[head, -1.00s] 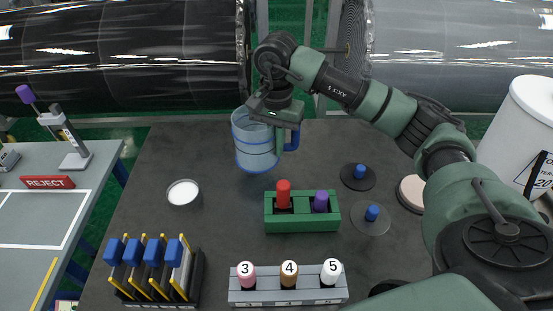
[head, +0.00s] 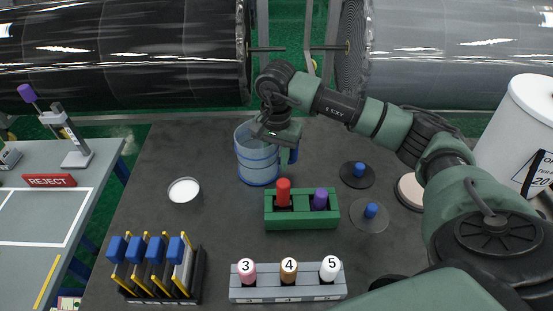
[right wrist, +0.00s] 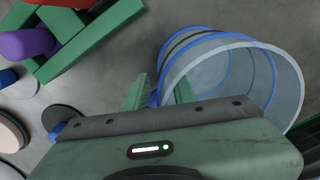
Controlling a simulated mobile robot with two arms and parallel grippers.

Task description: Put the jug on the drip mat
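The jug (head: 257,166) is a clear, blue-banded vessel with a blue handle, in the middle-back of the dark table. My right gripper (head: 277,132) is above its right side, with the handle between the fingers, and appears shut on it. In the right wrist view the jug (right wrist: 235,75) lies just beyond the green fingers (right wrist: 158,92). I cannot tell whether its base touches the table. A pale round disc (head: 408,192) on the right, partly hidden by my arm, may be the drip mat; I cannot be sure. My left gripper is out of view.
A green block (head: 300,222) with red and purple pegs stands in front of the jug. Two blue-knobbed discs (head: 357,175) lie right of it. A white-filled cup (head: 184,190), blue-topped rack (head: 150,265) and numbered peg tray (head: 288,291) are nearby.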

